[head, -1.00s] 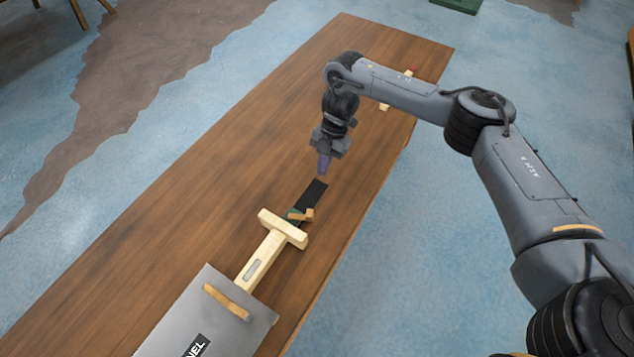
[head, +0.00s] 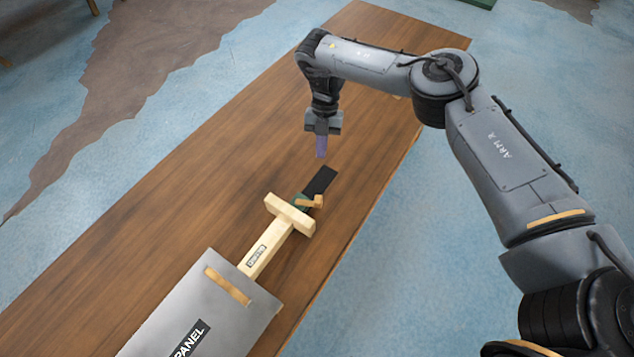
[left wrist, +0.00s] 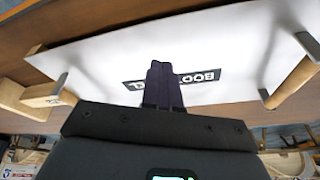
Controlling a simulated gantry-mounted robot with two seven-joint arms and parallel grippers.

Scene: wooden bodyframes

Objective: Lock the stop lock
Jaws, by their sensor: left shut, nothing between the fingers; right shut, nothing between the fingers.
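The stop lock appears to be the small wooden piece (head: 311,202) on a green block (head: 299,199) at the far end of a pale wooden beam with a crosspiece (head: 289,214). A black strip (head: 320,181) lies just beyond it on the table. My right gripper (head: 321,155) is shut and empty, pointing down above the table just beyond the black strip, apart from the lock. My left gripper is not in the head view. In the left wrist view my left gripper (left wrist: 164,75) is shut and empty, over a white panel (left wrist: 210,50) with a dark label.
In the head view a grey panel (head: 190,318) with a wooden bar (head: 228,285) lies at the near end of the beam. The long wooden table (head: 150,210) is clear to the left. Blue floor lies beyond its edges.

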